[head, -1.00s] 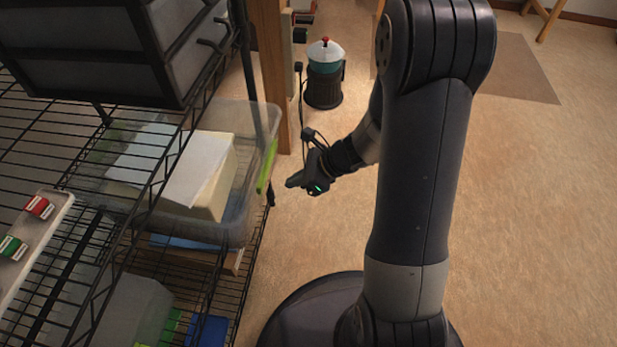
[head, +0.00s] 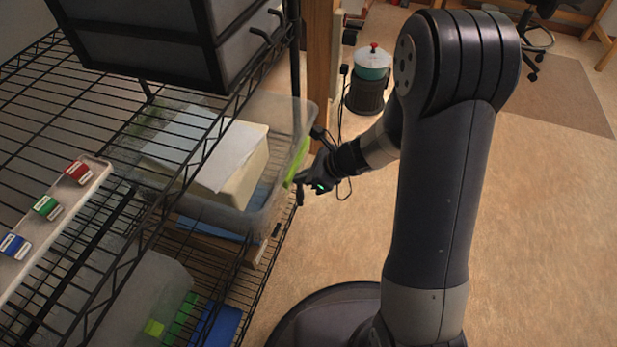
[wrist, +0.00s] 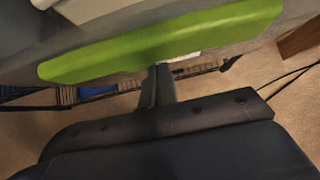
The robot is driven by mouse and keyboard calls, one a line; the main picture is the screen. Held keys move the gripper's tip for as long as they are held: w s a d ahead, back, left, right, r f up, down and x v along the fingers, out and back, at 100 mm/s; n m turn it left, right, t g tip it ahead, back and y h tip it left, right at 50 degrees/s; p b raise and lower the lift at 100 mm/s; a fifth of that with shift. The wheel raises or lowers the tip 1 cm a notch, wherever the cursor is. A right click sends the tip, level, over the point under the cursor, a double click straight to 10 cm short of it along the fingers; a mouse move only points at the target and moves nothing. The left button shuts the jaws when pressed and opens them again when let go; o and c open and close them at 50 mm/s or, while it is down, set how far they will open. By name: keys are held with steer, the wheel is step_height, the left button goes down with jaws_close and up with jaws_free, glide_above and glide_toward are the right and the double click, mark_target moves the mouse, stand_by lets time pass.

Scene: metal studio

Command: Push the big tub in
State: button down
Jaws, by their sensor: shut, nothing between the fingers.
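The big tub (head: 290,112) is a clear plastic bin on the wire shelf, with a pale box and white paper inside. Its front has a green handle strip (head: 297,163), which also spans the wrist view (wrist: 160,42). The tub's front end sits at the shelf's front edge. My gripper (head: 301,181) is shut and empty at the tub's front, its tip close to the green strip. In the wrist view the shut fingers (wrist: 160,72) reach to the strip's lower edge. I cannot tell for sure whether they touch.
A dark-framed drawer unit (head: 150,40) stands on the shelf above. A white strip with coloured blocks (head: 60,215) lies at left. Floor at right is open.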

steer(key=w+a, duration=0.1)
steer(key=a, duration=0.3)
steer(key=w+a+p, duration=0.1)
steer(key=w+a, duration=0.1)
steer(key=a, duration=0.3)
steer(key=w+a+p, duration=0.1)
steer(key=a, duration=0.4)
steer(key=shift+w, duration=0.4)
steer(key=shift+d, duration=0.1)
